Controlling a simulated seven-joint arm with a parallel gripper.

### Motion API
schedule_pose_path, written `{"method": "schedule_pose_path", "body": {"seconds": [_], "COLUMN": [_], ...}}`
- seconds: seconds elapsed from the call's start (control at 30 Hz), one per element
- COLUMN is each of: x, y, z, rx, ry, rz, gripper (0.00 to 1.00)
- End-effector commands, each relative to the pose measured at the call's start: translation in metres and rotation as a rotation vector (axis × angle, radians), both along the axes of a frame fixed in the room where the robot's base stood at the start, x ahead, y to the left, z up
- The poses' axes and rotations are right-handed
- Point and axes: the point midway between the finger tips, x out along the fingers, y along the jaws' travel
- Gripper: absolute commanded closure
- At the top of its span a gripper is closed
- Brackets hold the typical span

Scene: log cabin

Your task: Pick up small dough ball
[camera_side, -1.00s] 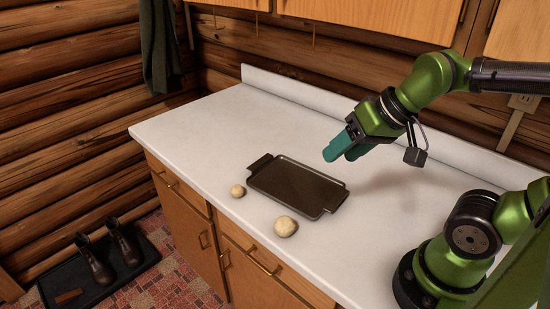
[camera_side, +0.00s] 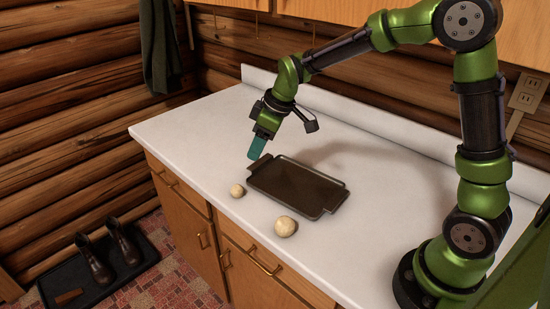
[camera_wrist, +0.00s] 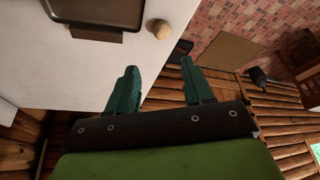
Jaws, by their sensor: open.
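The small dough ball (camera_side: 237,190) is pale and round and rests on the white counter near its front edge, left of the dark tray (camera_side: 318,208). A larger dough ball (camera_side: 286,226) lies in front of the tray. My gripper (camera_side: 255,152) has teal fingers and hangs above the counter, over the tray's left end and behind the small ball. In the wrist view my gripper (camera_wrist: 158,78) is open and empty, with its two fingers apart. One dough ball (camera_wrist: 161,29) shows beyond the fingertips, beside the tray (camera_wrist: 85,32). The gripper touches neither ball.
The white counter (camera_side: 200,125) is clear to the left and behind the tray. A backsplash (camera_side: 330,108) runs along the wall, with cabinets (camera_side: 395,18) above. Boots (camera_side: 108,252) stand on a floor mat below. A dark coat (camera_side: 160,45) hangs at the left.

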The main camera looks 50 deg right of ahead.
Motion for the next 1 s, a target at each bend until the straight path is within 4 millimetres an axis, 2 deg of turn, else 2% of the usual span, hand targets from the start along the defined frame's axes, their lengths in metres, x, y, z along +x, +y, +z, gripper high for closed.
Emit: {"method": "schedule_pose_path", "body": {"seconds": [0.1,0.33,0.5,0.67,0.9,1.0], "x": [0.008,0.024,0.031,0.035,0.049,0.052], "y": [0.006,0.015,0.019,0.022,0.032,0.034], "z": [-0.027,-0.071,-0.088,-0.097,-0.128,-0.135], "rx": [0.002,0.002,0.001,0.001,0.001,0.002], "ry": [0.008,0.007,0.003,0.004,0.005,0.003], "rz": [-0.001,-0.002,-0.002,-0.003,-0.004,-0.004], "gripper": [0.49,0.49,0.49,0.49,0.49,0.49]}}
